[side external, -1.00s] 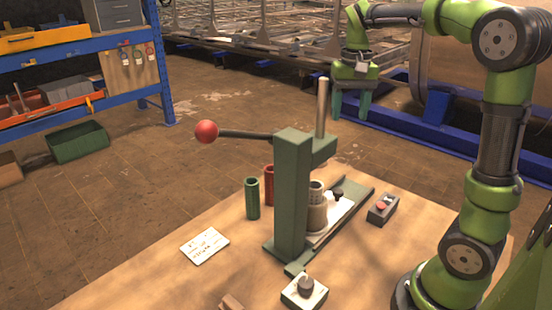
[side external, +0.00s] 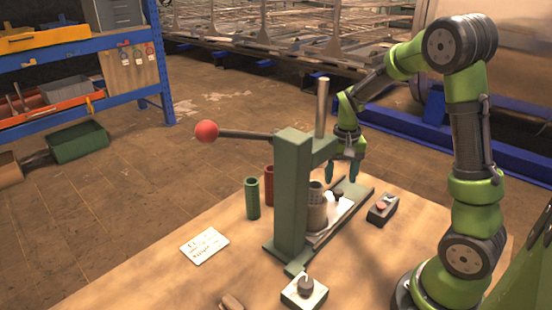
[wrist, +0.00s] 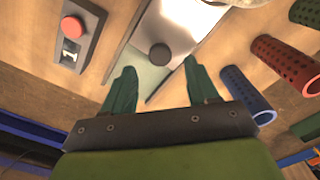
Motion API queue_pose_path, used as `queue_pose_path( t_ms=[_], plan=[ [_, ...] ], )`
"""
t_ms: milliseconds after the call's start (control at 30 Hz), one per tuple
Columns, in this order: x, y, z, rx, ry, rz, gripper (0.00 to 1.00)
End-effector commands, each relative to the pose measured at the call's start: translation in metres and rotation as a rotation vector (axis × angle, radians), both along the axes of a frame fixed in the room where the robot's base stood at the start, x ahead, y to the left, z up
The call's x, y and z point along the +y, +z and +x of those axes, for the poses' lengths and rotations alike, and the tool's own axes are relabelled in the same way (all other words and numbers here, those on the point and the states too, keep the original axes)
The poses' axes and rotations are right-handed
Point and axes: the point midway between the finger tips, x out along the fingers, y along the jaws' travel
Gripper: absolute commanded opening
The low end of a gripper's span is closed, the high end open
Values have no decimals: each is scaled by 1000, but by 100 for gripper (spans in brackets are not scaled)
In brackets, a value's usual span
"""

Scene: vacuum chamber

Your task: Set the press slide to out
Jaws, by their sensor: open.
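The green press (side external: 292,190) stands on the wooden table, its red-balled lever (side external: 207,131) pointing left. The pale press slide (side external: 325,220) lies on the press base and carries a black knob (side external: 337,193) at its far right end. A ribbed tan cylinder (side external: 317,211) stands over the slide beneath the press head. My gripper (side external: 342,178) is open and empty, pointing down just above the knob. In the wrist view the slide (wrist: 180,25) and its knob (wrist: 160,55) show between the spread fingertips of my gripper (wrist: 159,68); I see no contact.
A control box with a red button (side external: 383,209) sits right of the press. A white knob box (side external: 304,292) and a card (side external: 204,246) lie in front.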

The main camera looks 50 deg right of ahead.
Motion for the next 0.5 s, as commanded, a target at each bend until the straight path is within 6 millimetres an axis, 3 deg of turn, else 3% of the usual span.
queue_pose_path(
  t_ms=[200,500],
  plan=[
    [0,-33,0,2,-1,1,59],
    [0,-44,0,-1,0,0,59]
  ],
)
